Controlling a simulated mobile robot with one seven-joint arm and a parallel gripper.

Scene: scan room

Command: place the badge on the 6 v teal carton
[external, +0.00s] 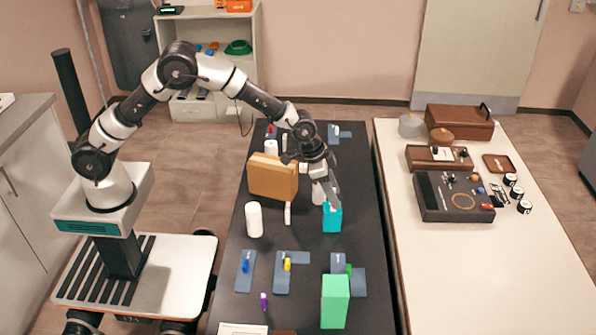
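The teal carton (332,219) stands on the dark table, right of its middle. My gripper (333,204) points down at the carton's top, right over it. I cannot tell whether they touch. The fingers are too small to show whether they are open or shut. I cannot make out a badge; one may be hidden at the fingertips or too small to tell.
A tan box (272,178), a white cylinder (254,220) and a thin white upright piece (288,213) stand left of the carton. A tall green box (334,302) stands nearer the front.

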